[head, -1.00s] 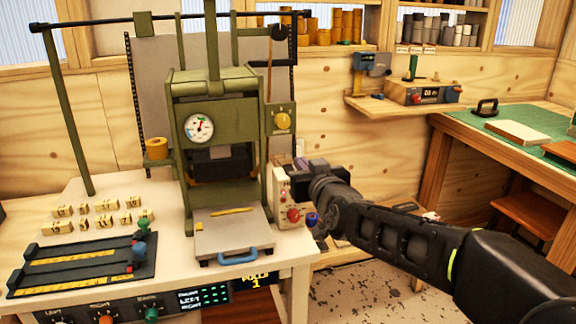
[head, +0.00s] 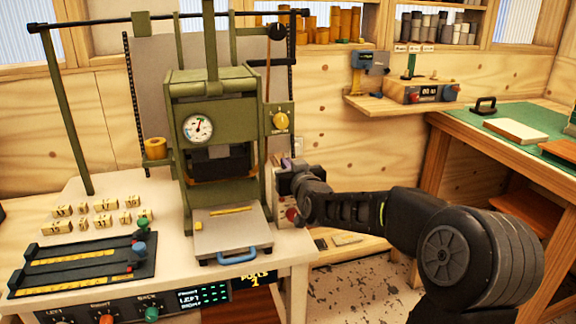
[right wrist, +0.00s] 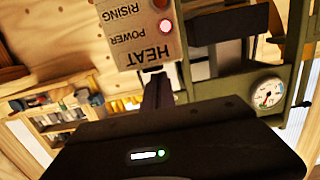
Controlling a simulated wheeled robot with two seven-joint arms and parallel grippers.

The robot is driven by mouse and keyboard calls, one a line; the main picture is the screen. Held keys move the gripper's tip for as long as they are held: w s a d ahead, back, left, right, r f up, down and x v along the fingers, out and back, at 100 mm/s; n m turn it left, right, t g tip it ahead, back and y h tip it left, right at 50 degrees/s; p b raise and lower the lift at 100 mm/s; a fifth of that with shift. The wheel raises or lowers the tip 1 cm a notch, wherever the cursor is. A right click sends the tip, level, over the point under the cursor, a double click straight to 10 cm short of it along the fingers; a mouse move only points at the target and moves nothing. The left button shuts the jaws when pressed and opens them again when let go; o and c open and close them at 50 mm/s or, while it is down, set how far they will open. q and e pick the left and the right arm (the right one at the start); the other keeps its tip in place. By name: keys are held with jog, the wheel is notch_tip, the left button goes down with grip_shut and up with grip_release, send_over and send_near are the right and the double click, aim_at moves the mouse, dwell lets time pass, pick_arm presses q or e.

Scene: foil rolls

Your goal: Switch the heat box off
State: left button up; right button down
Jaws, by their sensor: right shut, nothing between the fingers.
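The heat box (head: 282,186) is a small pale box at the right side of the green press, partly hidden behind my right gripper. A red knob (head: 292,214) shows low on its front. In the right wrist view the heat box (right wrist: 140,40) appears upside down, with the words HEAT, POWER and RISING. Contact cannot be told. My left gripper is not in view.
The green press (head: 215,120) with its dial stands left of the heat box on a pale table (head: 170,250). Small brass-coloured blocks and a black rack (head: 80,265) lie at left. A green-topped bench (head: 535,125) stands at right.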

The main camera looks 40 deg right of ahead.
dwell(0.3)
jog(key=shift+w+r+p, duration=0.1)
jog(key=shift+r+p, duration=0.05)
jog(key=shift+p, duration=0.75)
jog(key=shift+f, duration=0.35)
jog(key=shift+d+r, duration=0.1)
jog(key=shift+r, duration=0.35)
jog(key=r, duration=0.1)
jog(key=r+p, duration=0.2)
jog(key=r, duration=0.1)
jog(key=shift+w+d, duration=0.1)
jog(key=shift+w, duration=0.15)
jog(key=shift+b+v, duration=0.55)
jog(key=shift+v, duration=0.55)
jog(key=r+v, duration=0.1)
jog(key=v, duration=0.6)
jog(key=shift+r, duration=0.45)
jog(key=shift+s, duration=0.15)
